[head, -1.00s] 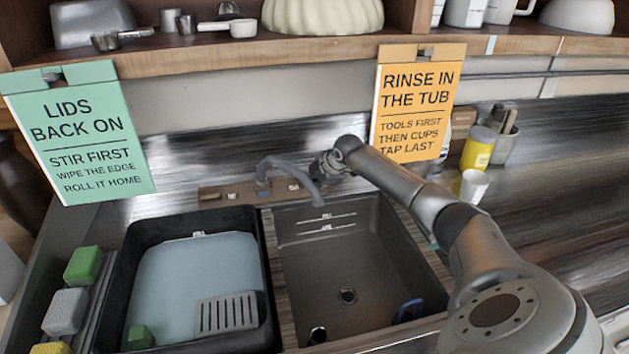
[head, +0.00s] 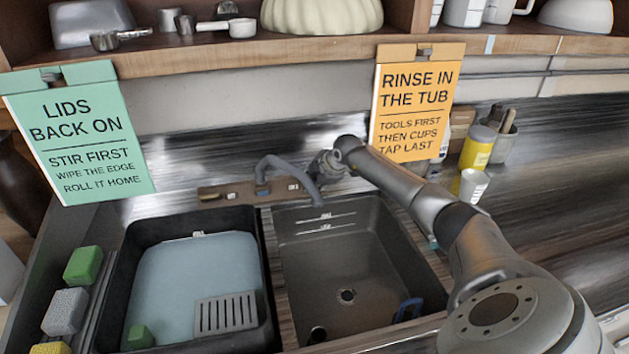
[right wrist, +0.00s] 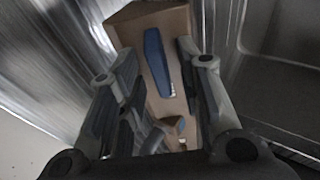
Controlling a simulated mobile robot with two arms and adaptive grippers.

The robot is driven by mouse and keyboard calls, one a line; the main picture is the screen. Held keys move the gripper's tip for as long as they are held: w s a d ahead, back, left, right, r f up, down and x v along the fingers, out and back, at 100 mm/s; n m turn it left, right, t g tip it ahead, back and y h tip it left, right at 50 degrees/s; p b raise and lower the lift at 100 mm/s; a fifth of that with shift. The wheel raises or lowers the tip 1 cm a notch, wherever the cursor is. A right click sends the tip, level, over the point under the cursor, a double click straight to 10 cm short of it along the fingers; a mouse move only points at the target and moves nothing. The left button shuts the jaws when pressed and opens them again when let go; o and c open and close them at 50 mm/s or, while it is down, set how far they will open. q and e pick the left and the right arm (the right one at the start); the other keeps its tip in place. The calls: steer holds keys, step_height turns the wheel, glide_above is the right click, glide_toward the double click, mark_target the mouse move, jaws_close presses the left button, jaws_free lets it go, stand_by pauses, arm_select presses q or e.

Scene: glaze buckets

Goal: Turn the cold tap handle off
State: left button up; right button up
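The grey tap (head: 290,165) with its curved spout stands on a wooden ledge (head: 228,191) behind the sinks. In the right wrist view a blue lever handle (right wrist: 157,62) lies over the wooden block (right wrist: 122,24). My right gripper (right wrist: 157,60) is open, with its fingers on either side of the blue handle and visible gaps to it. In the head view my right gripper (head: 318,168) is beside the tap spout, and the handle is hidden there. My left gripper is not in view.
An orange sign (head: 415,95) hangs behind my right arm.

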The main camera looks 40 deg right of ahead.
steer(key=shift+s+r, duration=0.15)
steer(key=shift+s, duration=0.05)
steer(key=s+a, duration=0.1)
steer(key=s, duration=1.1)
steer(key=shift+s+a+r, duration=0.15)
steer(key=shift+a+r, duration=0.15)
steer(key=shift+a, duration=0.05)
stand_by(0.3)
